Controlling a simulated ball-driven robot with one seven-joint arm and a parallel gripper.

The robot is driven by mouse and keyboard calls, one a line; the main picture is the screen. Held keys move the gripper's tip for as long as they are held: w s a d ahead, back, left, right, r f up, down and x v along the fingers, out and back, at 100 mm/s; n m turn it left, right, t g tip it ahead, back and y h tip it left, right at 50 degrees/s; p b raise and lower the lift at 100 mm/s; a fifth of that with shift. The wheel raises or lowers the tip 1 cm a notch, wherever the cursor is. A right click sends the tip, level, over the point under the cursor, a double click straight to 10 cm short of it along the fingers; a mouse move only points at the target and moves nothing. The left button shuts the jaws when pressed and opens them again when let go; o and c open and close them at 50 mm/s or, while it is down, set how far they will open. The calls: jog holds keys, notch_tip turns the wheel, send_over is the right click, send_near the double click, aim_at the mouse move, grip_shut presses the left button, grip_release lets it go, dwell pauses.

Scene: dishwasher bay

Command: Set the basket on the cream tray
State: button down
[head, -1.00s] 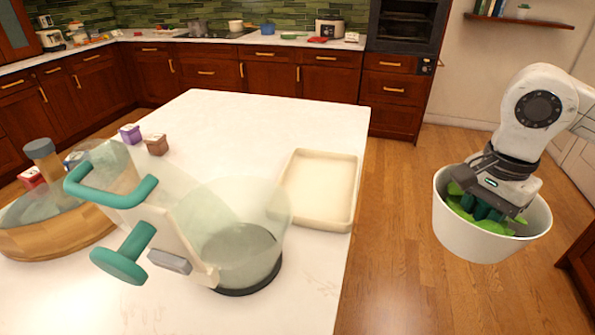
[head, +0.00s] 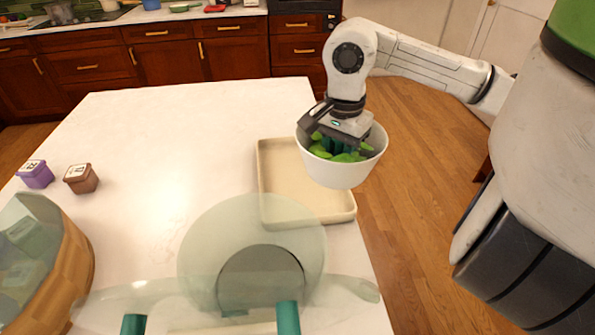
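The basket (head: 340,172) is a white round tub with green leafy pieces inside. My gripper (head: 342,146) reaches down into it from above; its fingers are partly hidden by the rim and the greens, so I cannot see whether they are shut on anything. The basket hangs in the air, over the right part of the cream tray (head: 277,212) in the picture, and hides part of it. The tray is a shallow, rounded rectangle on the white island, near its right edge. The visible part of the tray is empty.
A clear glass vessel (head: 215,247) with teal handles stands in front of the tray, overlapping its near edge in view. A wooden-sided glass container (head: 70,262) is at left, with purple (head: 35,174) and brown (head: 81,179) boxes behind it. The island's middle is clear.

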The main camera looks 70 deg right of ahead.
aim_at(319, 154)
jog(key=w, duration=0.1)
jog(key=w+d+f, duration=0.1)
jog(key=w+p, duration=0.1)
jog(key=w, duration=0.1)
jog(key=shift+d+f, duration=0.2)
jog(key=w+f, duration=0.1)
jog(key=f, duration=0.1)
jog(key=w+d+f+p, duration=0.1)
jog(key=f, duration=0.1)
jog(key=w+f, duration=0.1)
jog(key=w, duration=0.1)
jog(key=shift+d+f, duration=0.4)
notch_tip(319, 154, down, 2)
jog(key=shift+p, duration=0.7)
jog(key=shift+f, duration=0.75)
jog(key=shift+f, duration=0.2)
jog(key=c, duration=0.8)
grip_release()
jog(key=shift+r, duration=0.1)
jog(key=shift+o, duration=0.2)
jog(key=shift+r, duration=0.1)
notch_tip(319, 154, up, 12)
jog(key=b, duration=0.2)
